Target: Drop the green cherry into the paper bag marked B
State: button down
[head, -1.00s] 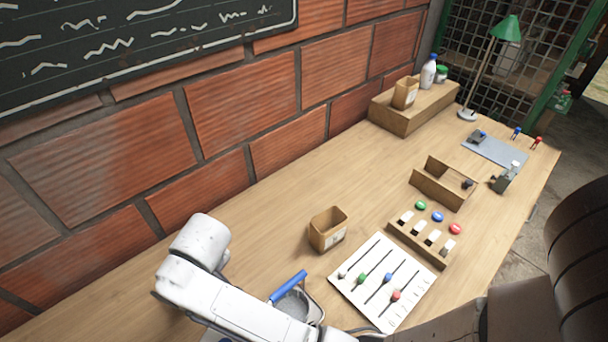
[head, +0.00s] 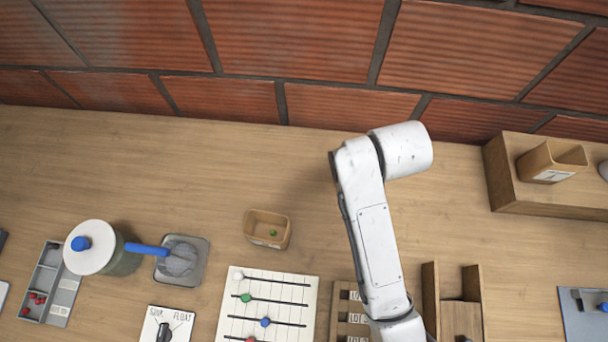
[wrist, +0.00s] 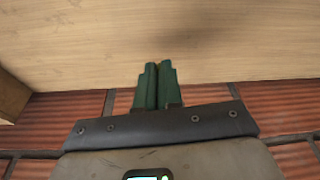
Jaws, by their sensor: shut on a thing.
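A small green round thing (head: 273,233), which looks like the green cherry, lies inside a small open paper bag (head: 254,242) in the middle of the table. A second paper bag (head: 544,165) stands on the wooden shelf at the right; its label is too small to read, and the front of the first bag is hard to see. In the wrist view, my gripper (wrist: 157,70) has its green fingers drawn close together over bare wood, with the brick wall below. I cannot make out what is between them. The gripper is hidden in the head view.
A slider board (head: 270,285), a metal dish (head: 183,262) with a blue-handled tool, a white-lidded pot (head: 90,247) and a grey tray (head: 50,290) with red cherries fill the front left. The wooden shelf (head: 497,180) stands at the right. The rear left table is clear.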

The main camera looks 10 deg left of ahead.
jog(key=s+a+r+n+y+p, duration=0.1)
jog(key=s+a+r+n+p, duration=0.35)
jog(key=s+a, duration=1.1)
jog(key=shift+n+g, duration=0.25)
jog(key=shift+g, duration=0.05)
jog(key=shift+w+a+f+b, duration=0.2)
jog(key=shift+w+a+f, duration=0.1)
jog(key=shift+f, duration=0.3)
jog(key=shift+w+a+f+b, duration=0.15)
jog(key=shift+a+f+b, duration=0.1)
jog(key=shift+f, duration=0.35)
jog(key=shift+w+a+f+b, duration=0.15)
jog(key=shift+w+a+f, duration=0.15)
jog(key=shift+f, duration=0.3)
